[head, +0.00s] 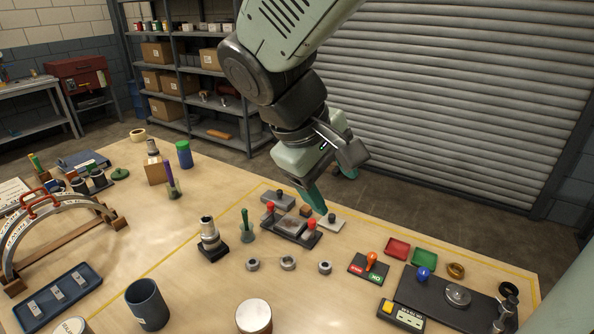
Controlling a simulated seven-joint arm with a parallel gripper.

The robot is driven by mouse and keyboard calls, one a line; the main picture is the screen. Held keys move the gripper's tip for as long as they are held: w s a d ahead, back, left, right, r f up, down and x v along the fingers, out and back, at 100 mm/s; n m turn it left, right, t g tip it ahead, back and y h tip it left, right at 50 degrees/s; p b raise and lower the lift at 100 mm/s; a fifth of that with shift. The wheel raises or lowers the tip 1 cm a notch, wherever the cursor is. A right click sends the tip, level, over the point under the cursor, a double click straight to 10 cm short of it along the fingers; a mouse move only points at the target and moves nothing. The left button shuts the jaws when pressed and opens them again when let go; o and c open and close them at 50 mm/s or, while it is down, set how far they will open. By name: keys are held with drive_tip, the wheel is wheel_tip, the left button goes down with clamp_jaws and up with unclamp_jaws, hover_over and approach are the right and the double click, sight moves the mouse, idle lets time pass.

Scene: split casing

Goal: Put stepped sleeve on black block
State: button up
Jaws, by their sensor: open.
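A grey stepped sleeve (208,232), narrower at its top, stands roughly upright in the left-middle of the table. A flat black block (213,253) is directly under it, and the sleeve appears to rest on the block. How they fit together is hidden by the sleeve. My gripper (318,205) is to the right and farther back, above the table near a pale plate. It is open and apart from the sleeve. I see nothing held between its fingers, though one finger is largely hidden.
A dark fixture with red knobs (291,228) lies between the gripper and the sleeve. A green cone-based tool (246,228) stands just right of the sleeve. Several grey rings (288,263) lie in front. A dark cup (147,304) stands nearer. Table space left of the block is clear.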

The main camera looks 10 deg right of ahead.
drive_tip(key=s+a+r+m+t+y, duration=0.1)
drive_tip(key=s+r+m+y, duration=0.1)
drive_tip(key=s, duration=0.3)
drive_tip(key=s+a+r+m+t+y, duration=0.2)
drive_tip(key=s+r+m+y, duration=0.1)
drive_tip(key=s, duration=0.2)
drive_tip(key=shift+s+a+m+t, duration=0.25)
drive_tip(key=shift+s+m+t, duration=0.05)
